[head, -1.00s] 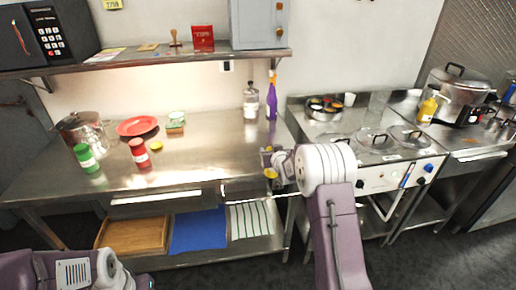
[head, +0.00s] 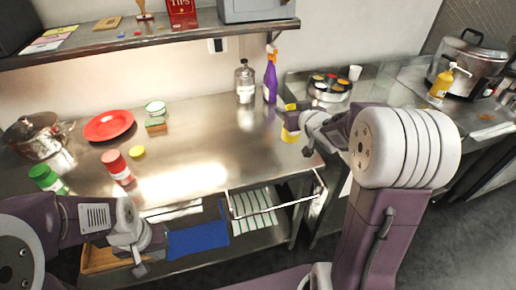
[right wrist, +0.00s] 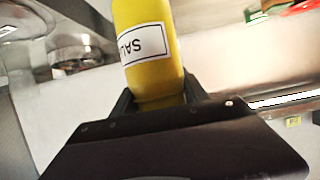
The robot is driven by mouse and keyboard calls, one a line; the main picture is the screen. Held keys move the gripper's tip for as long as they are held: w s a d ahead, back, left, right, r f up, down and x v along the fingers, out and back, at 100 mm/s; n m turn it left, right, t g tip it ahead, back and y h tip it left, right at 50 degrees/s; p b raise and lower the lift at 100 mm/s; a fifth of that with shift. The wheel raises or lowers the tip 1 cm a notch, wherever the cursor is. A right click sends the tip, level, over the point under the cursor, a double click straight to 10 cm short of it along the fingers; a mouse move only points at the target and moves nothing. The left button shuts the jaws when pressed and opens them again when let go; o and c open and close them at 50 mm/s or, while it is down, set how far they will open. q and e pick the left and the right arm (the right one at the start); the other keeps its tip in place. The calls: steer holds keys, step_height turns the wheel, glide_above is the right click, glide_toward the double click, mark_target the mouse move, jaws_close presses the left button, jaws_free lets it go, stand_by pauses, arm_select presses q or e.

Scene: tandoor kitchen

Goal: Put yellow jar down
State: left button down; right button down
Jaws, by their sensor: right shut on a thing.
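The yellow jar (head: 290,124) is in my right gripper (head: 298,116), at the right end of the steel table in the head view. In the right wrist view the jar (right wrist: 150,75) stands between the two fingers, with a white label whose letters read upside down there. Whether its base touches the table top (head: 215,130) cannot be told; part of it is hidden by the gripper. My left gripper (head: 138,258) hangs low at the front left of the table, and its fingers are too unclear to tell open from shut.
A red jar (head: 117,167), a green jar (head: 47,179), a yellow disc (head: 137,152), a red plate (head: 108,126) and a pot (head: 38,137) stand at left. A clear bottle (head: 245,84) and purple spray bottle (head: 270,80) stand behind the jar.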

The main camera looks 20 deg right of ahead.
steer(key=w+a+f+b, duration=0.1)
steer(key=w+a+f, duration=0.1)
steer(key=a+f, duration=0.1)
steer(key=w+a+f+b, duration=0.1)
steer(key=w+a+f, duration=0.2)
steer(key=f, duration=0.1)
steer(key=w+a+f+b, duration=0.1)
steer(key=w+a+f, duration=0.1)
steer(key=a+f, duration=0.1)
steer(key=shift+w+a+f, duration=0.15)
steer(key=shift+w+f, duration=0.2)
steer(key=shift+f, duration=0.25)
steer(key=shift+w+f, duration=0.1)
steer(key=c, duration=1)
jaws_free()
steer(key=shift+f+b, duration=0.15)
steer(key=shift+b, duration=0.15)
steer(key=o, duration=0.4)
